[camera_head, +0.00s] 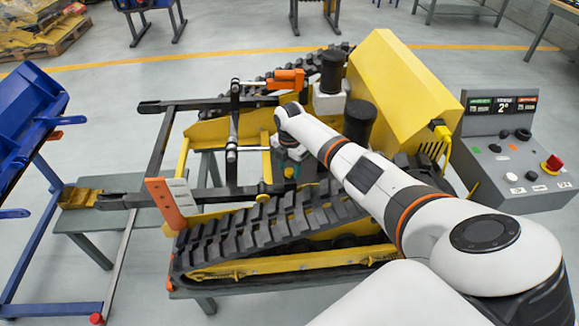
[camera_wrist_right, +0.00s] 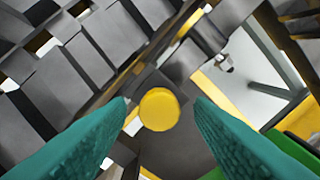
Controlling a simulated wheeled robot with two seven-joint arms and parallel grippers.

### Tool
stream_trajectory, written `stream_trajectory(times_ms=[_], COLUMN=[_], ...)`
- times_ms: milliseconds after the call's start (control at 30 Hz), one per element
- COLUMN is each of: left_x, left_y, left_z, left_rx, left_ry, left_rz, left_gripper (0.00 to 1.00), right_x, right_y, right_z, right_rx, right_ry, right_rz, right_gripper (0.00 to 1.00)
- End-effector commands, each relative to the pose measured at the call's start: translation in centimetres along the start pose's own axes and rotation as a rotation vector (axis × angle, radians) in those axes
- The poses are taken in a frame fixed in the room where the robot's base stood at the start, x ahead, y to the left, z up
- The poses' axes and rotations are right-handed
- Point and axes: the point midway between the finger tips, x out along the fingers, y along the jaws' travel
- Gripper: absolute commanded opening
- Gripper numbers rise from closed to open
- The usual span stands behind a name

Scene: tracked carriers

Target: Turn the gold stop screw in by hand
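The gold stop screw shows in the right wrist view as a round yellow-gold head (camera_wrist_right: 159,109), just beyond and between my fingertips. In the head view a small gold knob (camera_head: 262,191) beside the near track looks like the same screw. My right gripper (camera_wrist_right: 161,103) is open, with one teal finger on each side of the head and a visible gap to each. In the head view the right gripper (camera_head: 288,165) points down over the carrier, its fingers partly hidden by my wrist. My left gripper is not in view.
The yellow tracked carrier (camera_head: 400,85) stands on a low bench, its black track (camera_head: 270,222) close to my right arm. Dark frame bars (camera_head: 205,103) and an orange-white plate (camera_head: 170,203) stand left. A control panel (camera_head: 515,165) is right, a blue rack (camera_head: 25,120) far left.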

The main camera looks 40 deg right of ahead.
Motion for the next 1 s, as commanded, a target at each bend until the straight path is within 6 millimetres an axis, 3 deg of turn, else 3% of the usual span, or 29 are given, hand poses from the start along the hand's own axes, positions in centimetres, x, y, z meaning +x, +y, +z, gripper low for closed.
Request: stream_trajectory(times_ms=[133, 267, 700, 1000], left_x=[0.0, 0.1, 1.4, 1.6], left_y=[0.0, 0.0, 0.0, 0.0], left_z=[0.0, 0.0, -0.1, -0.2], left_rx=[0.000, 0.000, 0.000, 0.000], left_ry=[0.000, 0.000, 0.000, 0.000], left_rz=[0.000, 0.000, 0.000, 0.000], left_gripper=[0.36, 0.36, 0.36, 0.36], right_x=[-0.2, -1.6, -10.1, -12.0], right_y=[0.0, -0.1, -0.1, 0.0], right_z=[0.0, 0.0, -0.1, 0.0], right_rx=[-0.001, -0.003, 0.000, 0.000], right_ry=[-0.001, 0.000, 0.001, -0.001], right_rz=[0.001, -0.002, -0.003, 0.000], right_gripper=[0.48, 0.48, 0.48, 0.48])
